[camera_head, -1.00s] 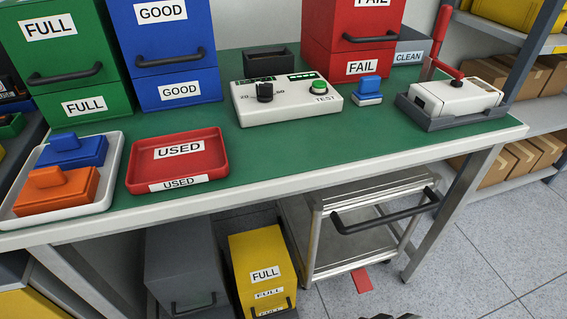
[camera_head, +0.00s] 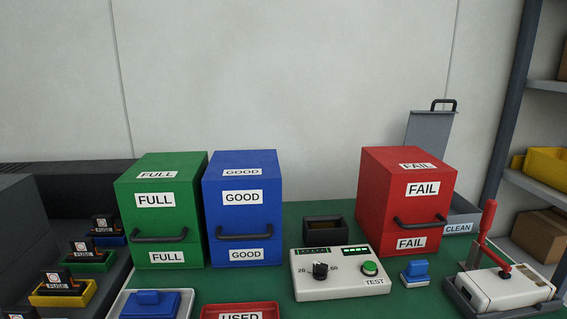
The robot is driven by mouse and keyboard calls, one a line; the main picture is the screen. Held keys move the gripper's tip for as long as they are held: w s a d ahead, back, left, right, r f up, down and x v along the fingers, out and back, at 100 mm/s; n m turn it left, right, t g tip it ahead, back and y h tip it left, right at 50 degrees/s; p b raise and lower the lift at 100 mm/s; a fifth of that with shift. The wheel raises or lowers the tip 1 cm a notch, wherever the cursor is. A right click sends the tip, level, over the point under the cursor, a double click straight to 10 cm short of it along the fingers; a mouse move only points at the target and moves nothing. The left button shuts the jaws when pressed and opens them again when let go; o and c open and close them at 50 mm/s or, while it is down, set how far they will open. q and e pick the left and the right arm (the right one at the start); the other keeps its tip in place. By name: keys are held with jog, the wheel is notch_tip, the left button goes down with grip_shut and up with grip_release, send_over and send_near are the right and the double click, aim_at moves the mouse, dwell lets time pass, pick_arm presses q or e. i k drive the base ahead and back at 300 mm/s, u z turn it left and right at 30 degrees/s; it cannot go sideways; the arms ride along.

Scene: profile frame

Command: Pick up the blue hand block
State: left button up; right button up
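A blue block with a raised grip (camera_head: 150,303) lies in a white tray (camera_head: 118,304) at the bottom left of the head view. The lower edge of the picture cuts off the tray. A smaller blue block on a white base (camera_head: 415,271) stands on the green bench, right of the test box. I cannot tell from the picture alone which of the two is the hand block. Neither of my grippers is in view, and nothing touches either block.
A red USED tray (camera_head: 240,308) lies right of the white tray. Behind stand green FULL (camera_head: 160,212), blue GOOD (camera_head: 242,215) and red FAIL (camera_head: 405,190) cabinets. The test box (camera_head: 340,277) is in the middle. A white device with a red lever (camera_head: 505,290) stands at right.

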aim_at(416, 275)
jog(key=z, duration=1.05)
jog(key=k, duration=0.25)
jog(key=z, duration=0.15)
